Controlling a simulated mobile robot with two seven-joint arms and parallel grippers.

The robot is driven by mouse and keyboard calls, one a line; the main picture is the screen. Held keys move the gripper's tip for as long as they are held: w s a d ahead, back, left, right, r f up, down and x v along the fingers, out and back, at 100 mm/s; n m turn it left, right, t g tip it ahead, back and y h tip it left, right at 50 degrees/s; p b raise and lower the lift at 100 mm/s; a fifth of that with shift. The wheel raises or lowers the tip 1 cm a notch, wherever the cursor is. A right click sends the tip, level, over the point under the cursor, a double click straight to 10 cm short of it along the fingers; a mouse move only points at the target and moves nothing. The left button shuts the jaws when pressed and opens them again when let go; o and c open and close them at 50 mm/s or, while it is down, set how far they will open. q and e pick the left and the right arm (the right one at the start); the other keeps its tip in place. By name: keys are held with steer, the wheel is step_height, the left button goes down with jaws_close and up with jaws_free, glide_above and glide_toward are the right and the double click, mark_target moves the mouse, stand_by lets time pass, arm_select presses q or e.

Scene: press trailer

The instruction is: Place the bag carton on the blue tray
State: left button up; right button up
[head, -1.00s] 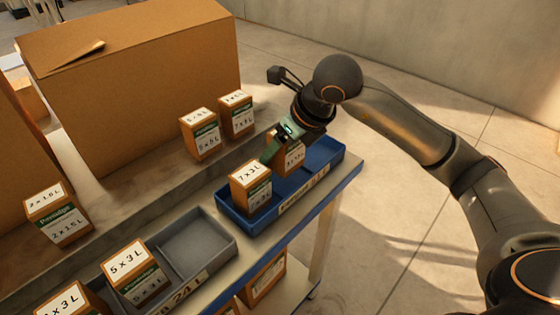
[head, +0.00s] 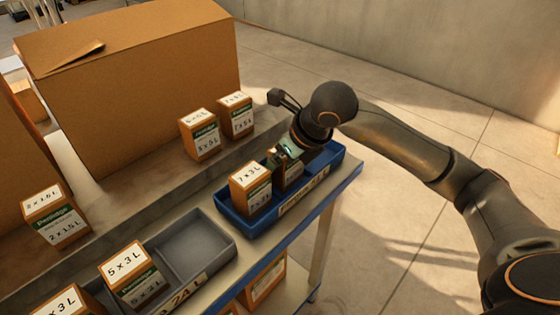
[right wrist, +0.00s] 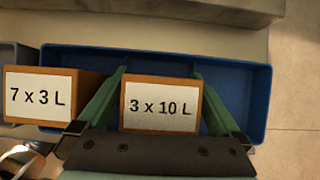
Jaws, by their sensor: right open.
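An orange-brown carton labelled "3 x 10 L" (right wrist: 160,106) stands in the blue tray (right wrist: 258,85). It also shows in the head view (head: 291,178), partly hidden by my right gripper (head: 285,157). My right gripper in the wrist view (right wrist: 160,74) is open, with one green finger on each side of this carton; a gap shows on the right side. A "7 x 3 L" carton (head: 250,188) stands beside it in the left part of the tray (head: 334,160). My left gripper is out of view.
A grey two-part tray (head: 222,228) is left of the blue tray, with a "5 x 3 L" carton (head: 130,272) in one compartment and the other empty. Two cartons (head: 201,135) stand on the ledge behind. A large cardboard box (head: 145,90) rises behind them.

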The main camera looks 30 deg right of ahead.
steer(key=shift+r, duration=0.2)
steer(key=p+v, duration=0.1)
steer(key=v, duration=1.1)
steer(key=shift+s+f, duration=0.1)
